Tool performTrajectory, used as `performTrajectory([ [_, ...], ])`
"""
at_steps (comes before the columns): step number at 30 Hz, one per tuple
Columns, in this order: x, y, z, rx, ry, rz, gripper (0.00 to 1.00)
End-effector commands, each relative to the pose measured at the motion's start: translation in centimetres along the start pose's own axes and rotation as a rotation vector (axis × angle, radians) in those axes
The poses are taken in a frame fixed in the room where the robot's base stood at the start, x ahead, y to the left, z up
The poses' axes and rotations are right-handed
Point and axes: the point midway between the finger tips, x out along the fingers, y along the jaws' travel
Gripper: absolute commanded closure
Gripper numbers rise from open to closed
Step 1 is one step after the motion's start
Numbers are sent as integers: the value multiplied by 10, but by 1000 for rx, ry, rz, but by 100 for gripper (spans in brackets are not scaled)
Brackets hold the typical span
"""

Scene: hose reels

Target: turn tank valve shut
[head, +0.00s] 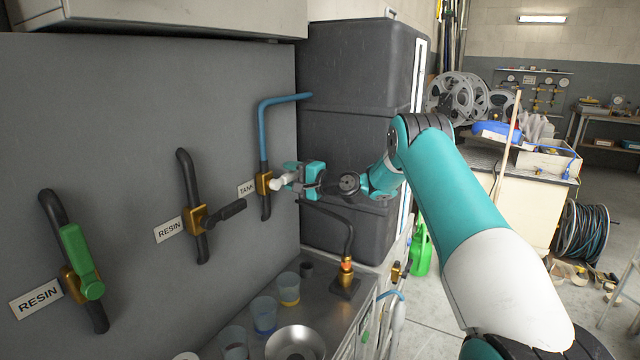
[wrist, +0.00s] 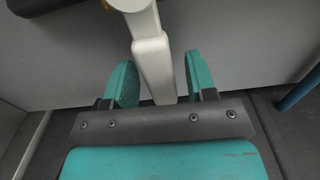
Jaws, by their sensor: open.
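The tank valve (head: 263,183) is a brass body on a blue pipe on the grey wall panel, beside a TANK label (head: 246,189). Its white lever handle (head: 279,184) sticks out to the right, toward my gripper (head: 290,178). In the wrist view the handle (wrist: 152,62) runs down between the two teal fingers of my gripper (wrist: 162,80). The fingers are open, with a gap showing on each side of the handle. The handle's far end is hidden behind the gripper's dark crossbar in that view.
Two RESIN valves are on the panel to the left, one with a black handle (head: 224,213) and one with a green handle (head: 82,262). Cups and a metal bowl (head: 295,344) stand on the counter below. Dark stacked bins (head: 358,65) stand right behind my wrist.

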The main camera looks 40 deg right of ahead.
Motion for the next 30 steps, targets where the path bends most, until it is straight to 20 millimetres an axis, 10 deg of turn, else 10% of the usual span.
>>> performTrajectory([
  [16, -132, 3, -1, 2, 6, 0, 49],
  [30, -158, 1, 0, 1, 1, 1, 49],
])
